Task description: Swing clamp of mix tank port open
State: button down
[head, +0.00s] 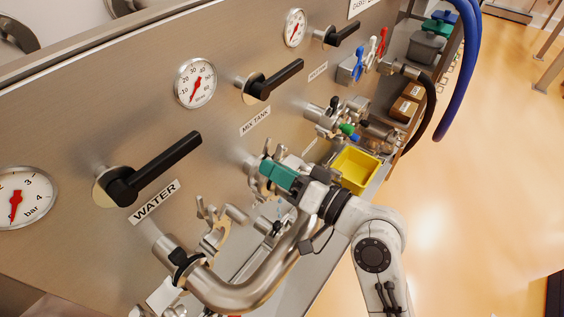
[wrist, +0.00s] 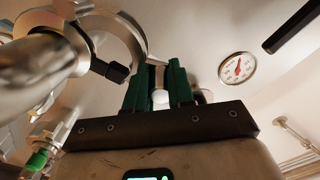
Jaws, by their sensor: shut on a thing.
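The label MIX TANK (head: 254,120) is on the steel panel, with metal port fittings (head: 248,166) below it. My gripper (head: 272,176) is at these fittings, its green fingers shut on a metal part that I take to be the port's clamp. In the wrist view the fingers (wrist: 158,92) close around a small pale piece. A curved steel clamp arc (wrist: 130,35) with a black-tipped part is just left of them, around or beside a steel pipe end (wrist: 40,65). My gripper hides most of the port in the head view, so how far the clamp stands open cannot be told.
A bent steel pipe (head: 240,296) runs from the WATER port towards my gripper. Another clamp (head: 212,230) stands near it. Black valve handles (head: 160,172) and gauges (head: 195,83) stick out above. A yellow bin (head: 356,168) is to the right. Open floor lies farther right.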

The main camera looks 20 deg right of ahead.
jog(key=shift+d+r, duration=0.1)
jog(key=shift+s+a+p, duration=0.45)
jog(key=shift+s+a, duration=0.65)
jog(key=shift+a, duration=0.3)
jog(key=shift+s+a+f, duration=0.4)
jog(key=shift+a, duration=0.15)
jog(key=shift+s+a+f, duration=0.35)
jog(key=shift+a, duration=0.2)
jog(key=c, duration=1.4)
grip_release()
jog(key=shift+s+a+f, duration=0.1)
jog(key=shift+s+a, duration=0.05)
jog(key=o, duration=0.4)
jog(key=shift+f, duration=0.1)
